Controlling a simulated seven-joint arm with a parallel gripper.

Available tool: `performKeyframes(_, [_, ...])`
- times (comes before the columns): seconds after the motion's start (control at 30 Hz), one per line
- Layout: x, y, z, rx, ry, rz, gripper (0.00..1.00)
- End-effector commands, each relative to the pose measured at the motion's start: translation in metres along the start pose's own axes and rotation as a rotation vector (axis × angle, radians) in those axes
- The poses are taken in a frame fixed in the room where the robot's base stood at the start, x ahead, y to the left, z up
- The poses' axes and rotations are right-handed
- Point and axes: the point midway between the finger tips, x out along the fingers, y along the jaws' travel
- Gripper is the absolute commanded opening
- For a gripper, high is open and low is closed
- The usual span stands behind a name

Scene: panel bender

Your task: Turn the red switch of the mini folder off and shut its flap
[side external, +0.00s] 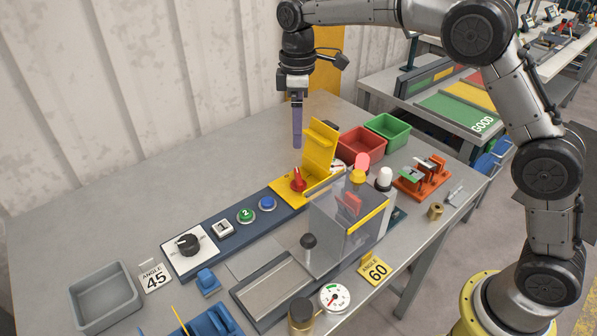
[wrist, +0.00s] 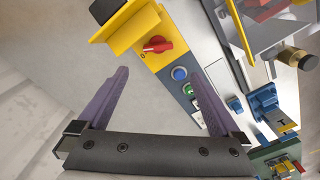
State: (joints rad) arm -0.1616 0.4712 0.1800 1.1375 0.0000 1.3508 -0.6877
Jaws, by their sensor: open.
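The red switch (side external: 298,181) sits on a yellow plate at the far end of the dark blue panel strip. It also shows in the wrist view (wrist: 157,46), with a small mark like a 0 beside it. The yellow flap (side external: 320,148) stands raised behind the switch, leaving it uncovered; in the wrist view the flap (wrist: 128,27) is beside the switch at the upper left. My gripper (side external: 297,146) hangs above and behind the switch, apart from it and the flap. In the wrist view its purple fingers (wrist: 168,68) are spread, with nothing between them.
A clear guard box (side external: 340,235) stands right in front of the switch. Red (side external: 361,145) and green (side external: 387,130) bins lie behind the flap. Blue (side external: 267,203) and green (side external: 246,215) buttons and a black dial (side external: 188,244) line the strip. The table's back left is clear.

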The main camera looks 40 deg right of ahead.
Motion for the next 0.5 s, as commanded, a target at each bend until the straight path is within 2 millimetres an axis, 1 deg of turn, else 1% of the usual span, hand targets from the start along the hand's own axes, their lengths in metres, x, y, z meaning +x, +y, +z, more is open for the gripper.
performKeyframes(0.03, [0.0,0.001,0.0,-0.068,0.0,0.0,1.0])
performKeyframes(0.1, [0.001,0.002,0.0,-0.145,0.0,0.0,1.0])
performKeyframes(0.2, [0.002,0.003,0.0,-0.211,0.0,0.0,1.0])
performKeyframes(0.37, [0.012,0.005,0.001,-0.211,-0.003,-0.003,1.0])
performKeyframes(0.5, [0.032,0.004,0.002,-0.21,-0.004,-0.004,1.0])
